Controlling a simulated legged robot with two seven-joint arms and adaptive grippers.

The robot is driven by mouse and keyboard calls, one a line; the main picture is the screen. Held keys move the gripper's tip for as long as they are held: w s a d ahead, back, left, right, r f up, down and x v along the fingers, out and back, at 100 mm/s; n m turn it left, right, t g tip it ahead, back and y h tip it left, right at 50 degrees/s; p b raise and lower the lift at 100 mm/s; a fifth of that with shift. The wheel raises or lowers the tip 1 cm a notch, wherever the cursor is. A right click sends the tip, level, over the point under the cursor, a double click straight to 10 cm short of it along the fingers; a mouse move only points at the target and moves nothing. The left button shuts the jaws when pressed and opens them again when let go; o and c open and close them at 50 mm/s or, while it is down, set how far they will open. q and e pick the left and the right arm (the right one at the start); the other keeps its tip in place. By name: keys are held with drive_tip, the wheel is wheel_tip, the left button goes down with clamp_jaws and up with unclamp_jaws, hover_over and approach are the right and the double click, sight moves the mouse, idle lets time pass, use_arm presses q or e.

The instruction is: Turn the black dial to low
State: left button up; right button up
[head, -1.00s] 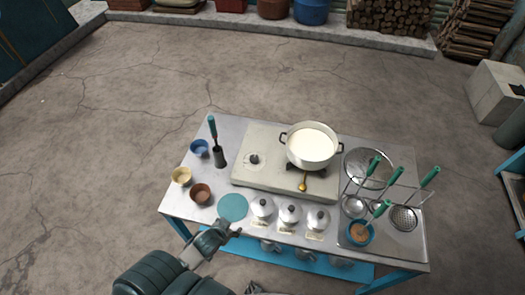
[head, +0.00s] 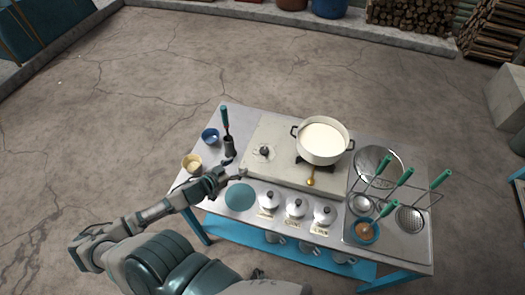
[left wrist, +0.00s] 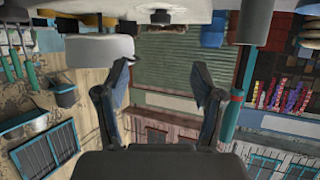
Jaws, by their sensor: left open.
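The black dial (head: 264,151) sits on the left part of the pale stove top (head: 285,133). In the left wrist view, where the scene is upside down, the dial (left wrist: 161,17) is a small dark knob near the top edge, between the lines of the two fingers. My left gripper (head: 238,170) is just left of the stove's front left corner, apart from the dial. The left wrist view shows its fingers (left wrist: 162,72) spread with nothing between them. The dial's markings are too small to read. I do not make out my right gripper.
A white pot of milk (head: 322,140) stands on the burner right of the dial. A green-handled tool in a dark holder (head: 229,147), a blue bowl (head: 210,136) and a yellow bowl (head: 192,164) stand left. Lidded jars (head: 296,208) line the front.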

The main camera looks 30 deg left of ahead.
sight(263, 151)
use_arm(q)
drive_tip(key=b+x, duration=0.1)
drive_tip(key=x, duration=1.5)
drive_tip(key=shift+a+f, duration=0.1)
drive_tip(key=shift+w+f, duration=0.2)
drive_tip(key=shift+w, duration=0.3)
drive_tip(key=shift+c, duration=1.4)
drive_tip(key=c, duration=0.8)
drive_tip(key=shift+c, duration=0.3)
